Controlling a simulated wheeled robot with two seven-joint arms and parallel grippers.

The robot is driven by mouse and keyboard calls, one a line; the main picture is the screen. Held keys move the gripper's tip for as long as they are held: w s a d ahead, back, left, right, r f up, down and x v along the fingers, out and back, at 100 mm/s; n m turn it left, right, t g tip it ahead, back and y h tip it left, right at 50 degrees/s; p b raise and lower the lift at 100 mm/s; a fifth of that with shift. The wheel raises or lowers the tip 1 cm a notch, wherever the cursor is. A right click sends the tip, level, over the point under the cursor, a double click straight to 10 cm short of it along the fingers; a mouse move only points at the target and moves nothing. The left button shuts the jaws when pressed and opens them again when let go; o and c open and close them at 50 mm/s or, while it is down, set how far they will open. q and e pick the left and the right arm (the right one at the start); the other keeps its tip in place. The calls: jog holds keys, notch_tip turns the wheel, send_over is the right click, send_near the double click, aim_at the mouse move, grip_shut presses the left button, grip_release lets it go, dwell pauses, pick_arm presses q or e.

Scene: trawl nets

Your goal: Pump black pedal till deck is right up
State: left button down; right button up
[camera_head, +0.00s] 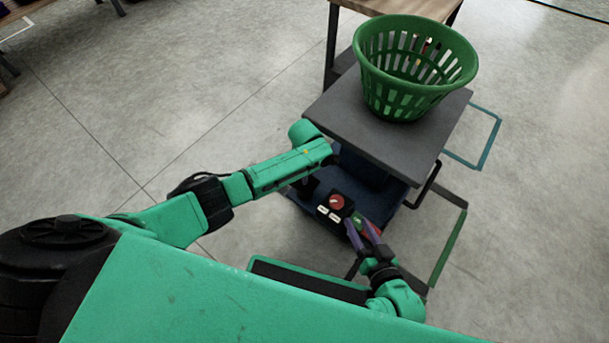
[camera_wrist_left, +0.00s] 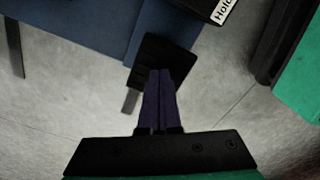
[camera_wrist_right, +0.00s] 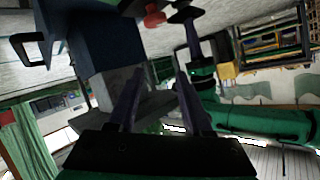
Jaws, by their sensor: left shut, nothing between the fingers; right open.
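The lift has a dark grey deck (camera_head: 385,125) raised above a blue base (camera_head: 345,185), with a clear gap between them. A green slatted basket (camera_head: 412,70) stands upright on the deck. In the left wrist view, the black pedal (camera_wrist_left: 172,55) juts out from the blue base. My left gripper (camera_wrist_left: 160,72) is shut and empty, its purple fingertips over the pedal. I cannot tell whether they touch it. In the head view my left arm mostly hides this gripper. My right gripper (camera_head: 367,232) is open and empty, beside the control box (camera_head: 335,207) with a red knob (camera_head: 337,201).
A wooden table (camera_head: 400,8) stands just behind the deck. Teal and dark green frames (camera_head: 450,245) are marked on the floor to the right. Small white labels (camera_head: 328,213) sit on the control box. Bare concrete floor lies open at the left and far right.

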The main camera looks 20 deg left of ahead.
pick_arm(q)
notch_tip(320, 180, up, 3)
jog(key=p, duration=0.2)
jog(key=shift+p, duration=0.35)
jog(key=shift+f, duration=0.15)
pick_arm(e)
notch_tip(320, 180, up, 3)
jog(key=shift+r, duration=0.15)
pick_arm(q)
jog(key=shift+f, duration=0.1)
jog(key=shift+f+b, duration=1.8)
jog(key=shift+f, duration=0.25)
notch_tip(320, 180, up, 5)
jog(key=p, duration=0.5)
jog(key=shift+f, duration=0.3)
pick_arm(e)
jog(key=shift+r, duration=0.8)
pick_arm(q)
jog(key=shift+f, duration=0.15)
pick_arm(e)
jog(key=shift+f, duration=0.1)
